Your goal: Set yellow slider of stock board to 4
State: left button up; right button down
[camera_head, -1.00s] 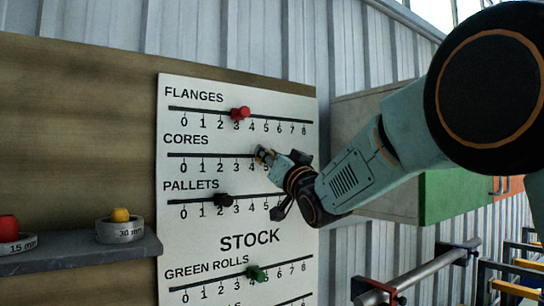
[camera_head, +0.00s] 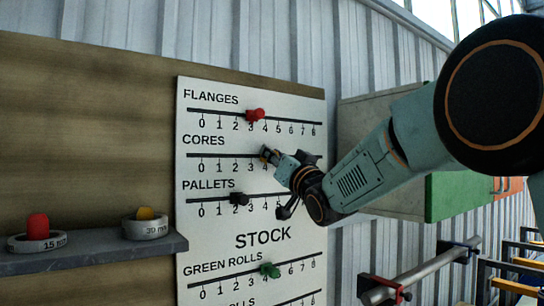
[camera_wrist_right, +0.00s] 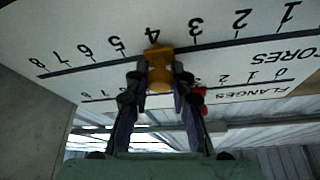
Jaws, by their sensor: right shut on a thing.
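The white stock board (camera_head: 205,225) carries rows of numbered slider tracks. The yellow slider (camera_wrist_right: 158,68) sits on the CORES track and shows at the 4 mark in the right wrist view, where the numbers appear upside down. My right gripper (camera_head: 268,154) is shut on it, with its fingers (camera_wrist_right: 160,80) on either side of the knob. My left gripper is not in view.
A red slider (camera_head: 255,115) is on the FLANGES track above, a black one (camera_head: 239,199) on PALLETS below, and a green one (camera_head: 269,270) on GREEN ROLLS. A grey-green cabinet (camera_head: 458,195) stands at right.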

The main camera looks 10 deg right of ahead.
jog(key=shift+d, duration=0.1)
jog(key=c, duration=1.5)
grip_release()
jog(key=shift+c, duration=0.2)
jog(key=o, duration=0.4)
jog(key=shift+w, duration=0.15)
jog(key=v, duration=1.2)
jog(key=shift+r, duration=0.1)
